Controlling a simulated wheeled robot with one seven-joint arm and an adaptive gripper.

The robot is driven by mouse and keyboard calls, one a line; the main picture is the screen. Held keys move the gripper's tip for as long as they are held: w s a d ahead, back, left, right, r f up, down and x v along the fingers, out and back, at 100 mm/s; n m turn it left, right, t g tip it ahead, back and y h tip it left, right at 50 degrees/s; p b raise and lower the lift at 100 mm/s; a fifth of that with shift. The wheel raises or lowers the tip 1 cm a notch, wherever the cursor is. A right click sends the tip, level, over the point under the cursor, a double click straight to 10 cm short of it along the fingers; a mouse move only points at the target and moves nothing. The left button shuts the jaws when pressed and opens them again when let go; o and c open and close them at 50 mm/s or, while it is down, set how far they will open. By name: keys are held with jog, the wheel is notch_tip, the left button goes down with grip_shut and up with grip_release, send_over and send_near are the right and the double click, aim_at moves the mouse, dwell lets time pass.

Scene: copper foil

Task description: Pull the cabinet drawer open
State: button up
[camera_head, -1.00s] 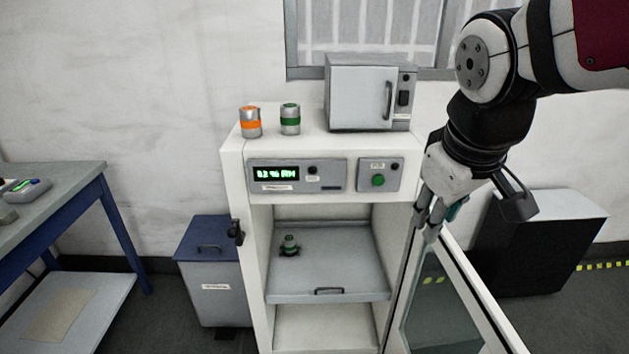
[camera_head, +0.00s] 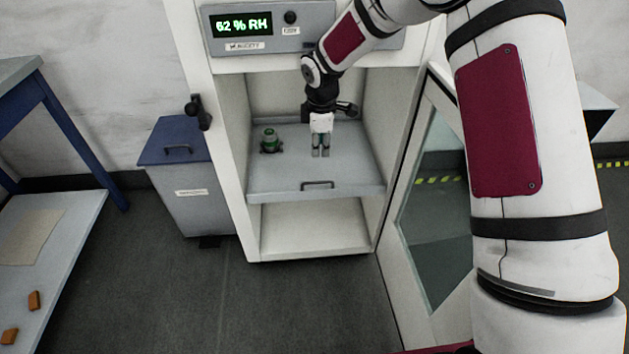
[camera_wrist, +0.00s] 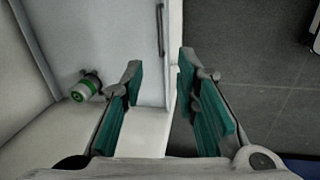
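The cabinet (camera_head: 230,64) stands with its glass door (camera_head: 440,215) swung open to the right. Inside, the grey drawer (camera_head: 275,180) is a flat tray, its front roughly level with the cabinet opening. It also shows in the wrist view (camera_wrist: 112,40). A dark bar handle (camera_head: 318,184) sits near its front edge, and shows in the wrist view (camera_wrist: 160,30). My gripper (camera_head: 320,152) points down and appears over the drawer, behind the handle in the picture; its height is unclear. In the wrist view its teal fingers are apart and empty, with the handle beyond them.
A green-banded canister (camera_head: 270,141) stands on the drawer, left of my gripper. A blue-lidded bin (camera_head: 185,170) stands left of the cabinet, near a blue-framed table (camera_head: 62,125). The floor (camera_head: 285,305) before the cabinet is clear.

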jog(key=x, duration=0.4)
jog(key=b, duration=0.4)
send_over(315, 190)
jog(key=shift+n, duration=0.3)
jog(key=s+x, duration=0.1)
jog(key=x, duration=0.7)
jog(key=s+x, duration=0.1)
jog(key=x, duration=0.4)
jog(key=shift+s+f, duration=0.25)
jog(key=shift+s, duration=0.1)
jog(key=shift+p, duration=0.3)
grip_shut()
